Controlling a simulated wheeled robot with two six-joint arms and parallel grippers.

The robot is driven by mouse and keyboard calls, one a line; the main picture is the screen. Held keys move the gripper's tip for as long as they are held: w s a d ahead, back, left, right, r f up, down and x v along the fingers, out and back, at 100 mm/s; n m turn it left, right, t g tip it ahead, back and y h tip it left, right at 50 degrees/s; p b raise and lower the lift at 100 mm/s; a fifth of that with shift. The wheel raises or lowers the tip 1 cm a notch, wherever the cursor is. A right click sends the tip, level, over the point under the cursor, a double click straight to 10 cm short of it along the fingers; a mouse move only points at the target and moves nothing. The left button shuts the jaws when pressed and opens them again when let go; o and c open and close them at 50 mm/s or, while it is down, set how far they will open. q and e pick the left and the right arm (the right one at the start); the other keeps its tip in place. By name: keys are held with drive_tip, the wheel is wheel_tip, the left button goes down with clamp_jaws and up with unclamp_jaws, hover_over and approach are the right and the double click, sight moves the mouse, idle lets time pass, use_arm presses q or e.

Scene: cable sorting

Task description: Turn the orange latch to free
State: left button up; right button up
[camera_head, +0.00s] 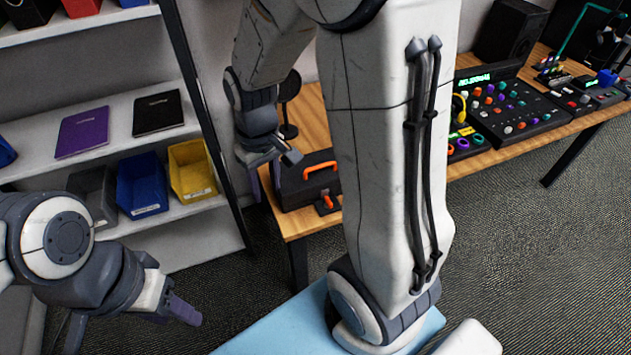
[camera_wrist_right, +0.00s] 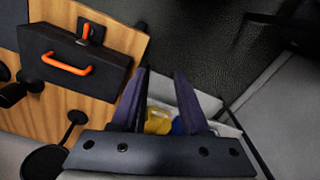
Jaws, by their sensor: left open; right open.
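A black case (camera_head: 292,186) with an orange handle (camera_head: 321,168) stands at the left end of the wooden desk. The orange latch (camera_head: 328,203) sits on a small dark plate in front of the case. In the right wrist view the case (camera_wrist_right: 75,60) is at the upper left, with the latch (camera_wrist_right: 87,32) beside it. My right gripper (camera_head: 274,166) is open and empty at the left of the case, apart from the latch; its fingers (camera_wrist_right: 162,85) point past the case toward the shelf. My left gripper (camera_head: 185,310) is open and empty at the lower left, far from the latch.
The wooden desk (camera_head: 480,158) also carries a control panel (camera_head: 505,115) with coloured knobs and a speaker. A shelf (camera_head: 110,82) at the left holds notebooks and a yellow bin (camera_head: 193,172). My large arm link blocks the desk's middle in the head view. Carpet lies right of the desk.

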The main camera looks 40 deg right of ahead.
drive_tip(key=w+d+f+m, duration=0.25)
drive_tip(key=d+f, duration=0.25)
drive_tip(key=d, duration=0.6)
drive_tip(key=m+b, duration=0.1)
drive_tip(key=m, duration=0.1)
hover_over(329, 200)
wheel_tip(329, 200, down, 3)
drive_tip(key=shift+n, duration=0.25)
wheel_tip(329, 200, down, 9)
drive_tip(key=shift+a+f, duration=0.1)
drive_tip(key=shift+f, duration=0.8)
clamp_jaws()
